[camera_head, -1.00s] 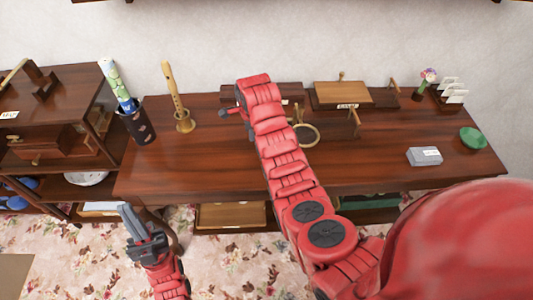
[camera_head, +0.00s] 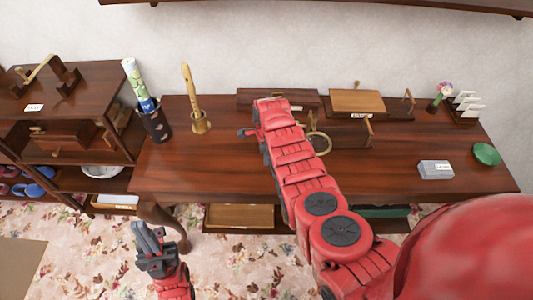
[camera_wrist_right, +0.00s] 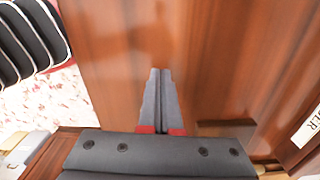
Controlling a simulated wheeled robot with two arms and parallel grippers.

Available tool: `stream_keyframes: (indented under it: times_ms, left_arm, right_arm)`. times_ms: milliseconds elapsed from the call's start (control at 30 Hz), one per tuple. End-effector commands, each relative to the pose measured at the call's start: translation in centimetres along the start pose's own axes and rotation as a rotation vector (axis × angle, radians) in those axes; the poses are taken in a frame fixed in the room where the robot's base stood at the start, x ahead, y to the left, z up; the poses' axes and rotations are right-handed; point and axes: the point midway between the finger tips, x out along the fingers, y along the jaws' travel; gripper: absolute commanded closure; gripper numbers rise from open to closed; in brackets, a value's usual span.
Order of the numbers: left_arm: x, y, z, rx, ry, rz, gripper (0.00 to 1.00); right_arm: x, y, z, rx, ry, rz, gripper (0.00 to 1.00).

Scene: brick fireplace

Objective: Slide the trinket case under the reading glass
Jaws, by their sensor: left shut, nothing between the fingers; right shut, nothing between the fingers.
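The reading glass appears as a brass ring (camera_head: 330,146) near the middle of the desk, partly hidden by my right arm. I cannot tell for sure which object is the trinket case; a small grey box with a white label (camera_head: 437,170) lies at the desk's right. My right gripper (camera_head: 246,132) is mostly hidden by its arm, left of the ring. The right wrist view shows the right gripper (camera_wrist_right: 160,72) shut and empty, over bare brown wood. My left gripper (camera_head: 147,232) is shut and empty, in front of the desk's left end.
A flute in a brass holder (camera_head: 199,122) and a dark cup with rolled papers (camera_head: 157,124) stand at the desk's left. A long dark box (camera_head: 306,98) and a tan-topped stand (camera_head: 357,102) are at the back. A green dish (camera_head: 487,154) lies far right. The front left desk is bare.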

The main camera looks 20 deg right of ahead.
Motion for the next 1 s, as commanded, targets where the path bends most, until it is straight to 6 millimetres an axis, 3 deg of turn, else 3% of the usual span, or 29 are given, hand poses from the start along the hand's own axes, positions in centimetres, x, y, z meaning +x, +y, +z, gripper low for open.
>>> stream_keyframes:
  times_ms: [100, 200, 433, 867, 1000]
  left_arm:
    - [-0.2, 0.0, 0.0, 0.0, 0.0, 0.0, 1.0]
    - [1.1, -0.1, -0.2, 0.0, 0.0, 0.0, 1.0]
    - [2.2, -0.1, -0.3, 0.0, -0.001, 0.0, 1.0]
    - [2.2, -0.1, -0.3, 0.0, -0.001, 0.0, 1.0]
    - [3.0, -0.1, -0.5, 0.0, -0.001, 0.0, 1.0]
  right_arm:
    - [0.7, 0.0, 0.1, -0.003, -0.001, 0.0, 1.0]
    - [0.4, 0.1, -1.4, 0.0, 0.002, 0.001, 1.0]
    - [0.4, 0.0, -3.5, 0.0, 0.001, -0.002, 1.0]
    - [0.6, 0.0, -4.0, -0.003, 0.0, -0.001, 1.0]
    - [0.4, 0.0, -5.1, 0.001, 0.001, 0.0, 1.0]
